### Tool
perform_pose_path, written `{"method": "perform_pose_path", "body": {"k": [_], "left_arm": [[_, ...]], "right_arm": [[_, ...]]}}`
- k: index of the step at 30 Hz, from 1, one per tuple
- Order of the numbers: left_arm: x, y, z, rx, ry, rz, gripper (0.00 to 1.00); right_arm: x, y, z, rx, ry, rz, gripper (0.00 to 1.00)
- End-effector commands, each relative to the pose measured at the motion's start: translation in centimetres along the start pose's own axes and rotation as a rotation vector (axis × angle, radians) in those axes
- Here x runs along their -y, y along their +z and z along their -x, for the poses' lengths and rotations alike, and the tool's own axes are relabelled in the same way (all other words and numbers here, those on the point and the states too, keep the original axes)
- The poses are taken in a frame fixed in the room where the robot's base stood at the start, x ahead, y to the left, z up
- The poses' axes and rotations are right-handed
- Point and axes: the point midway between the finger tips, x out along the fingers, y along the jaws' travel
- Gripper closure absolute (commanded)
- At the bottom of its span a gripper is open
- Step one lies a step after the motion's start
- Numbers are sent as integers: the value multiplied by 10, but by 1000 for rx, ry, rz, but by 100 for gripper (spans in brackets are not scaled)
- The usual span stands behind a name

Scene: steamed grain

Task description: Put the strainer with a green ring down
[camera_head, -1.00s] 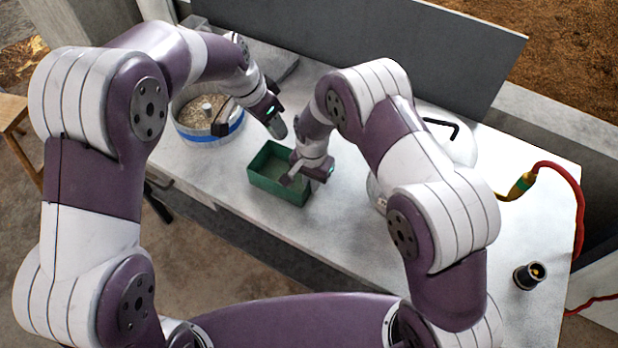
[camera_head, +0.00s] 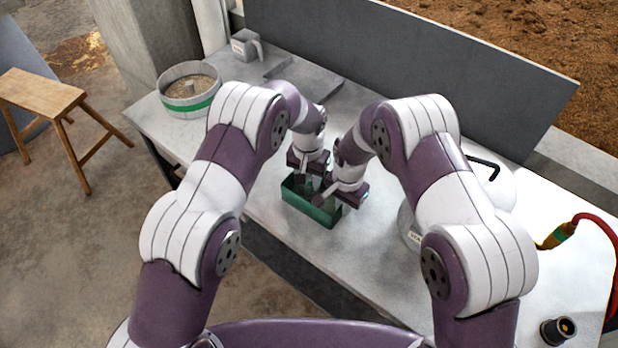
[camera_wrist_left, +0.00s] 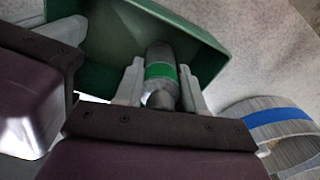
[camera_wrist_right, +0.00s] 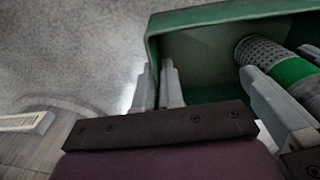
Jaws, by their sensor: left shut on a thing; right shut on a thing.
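The strainer with a green ring (camera_wrist_left: 160,74) is a grey cylinder with a green band. My left gripper (camera_head: 302,180) is shut on it, with one finger on each side. Its perforated end points into the open green bin (camera_head: 308,211); it also shows in the right wrist view (camera_wrist_right: 290,68). Whether it touches the bin floor I cannot tell. My right gripper (camera_head: 322,199) is shut on the bin's wall, and its two fingers stand close together in the right wrist view (camera_wrist_right: 158,84). In the head view the strainer is mostly hidden by my grippers.
A green-banded pot of grain (camera_head: 190,94) stands at the table's far left. A blue-banded pot (camera_wrist_left: 270,116) is near my left gripper. A labelled pale vessel (camera_head: 408,226) stands right of the bin. A grey panel (camera_head: 420,85) lines the back.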

Motion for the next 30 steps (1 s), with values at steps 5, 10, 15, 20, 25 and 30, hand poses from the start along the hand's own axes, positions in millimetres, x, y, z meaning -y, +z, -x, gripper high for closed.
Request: {"method": "perform_pose_path", "body": {"k": [5,10,15,20,25,30], "left_arm": [[0,-1,-2,-4,0,0,96],[0,-1,-5,-3,0,-1,58],[0,-1,-4,-3,0,-1,36],[0,-1,-3,-3,0,-1,36],[0,-2,21,-8,0,-1,36],[0,-2,69,-9,0,-1,36]], "right_arm": [[0,0,0,0,-1,0,100],[0,0,0,0,-1,0,100],[0,0,0,0,-1,0,100],[0,0,0,0,-1,0,100],[0,0,1,-1,-1,0,100],[0,0,0,-1,-1,0,100]]}}
